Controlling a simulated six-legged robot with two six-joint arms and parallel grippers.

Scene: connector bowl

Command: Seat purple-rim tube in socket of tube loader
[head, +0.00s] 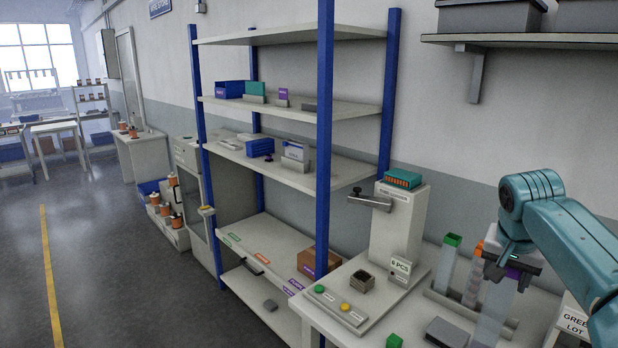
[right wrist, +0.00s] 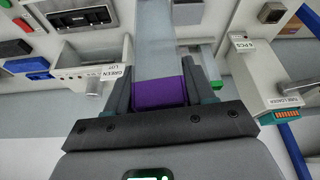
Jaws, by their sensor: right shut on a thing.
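My right gripper (head: 512,268) is shut around the purple rim (head: 514,274) of a clear, pale tube (head: 489,322). In the right wrist view the purple rim (right wrist: 158,92) sits between both fingers, with the tube body (right wrist: 156,40) running away from the gripper. In the head view the tube points down; its lower end is hard to make out. The tube loader (head: 398,228) is a pale upright box left of the gripper. A small block with a dark square opening (head: 361,281), probably the socket, stands at its foot and looks empty. My left gripper is not in view.
A green-rim tube (head: 449,255) and an orange-rim tube (head: 474,272) stand in a grey rack (head: 447,302) between loader and gripper. A "6 PCS" sign (head: 400,269), button panel (head: 338,307), grey box (head: 446,332) and green cube (head: 394,341) are nearby.

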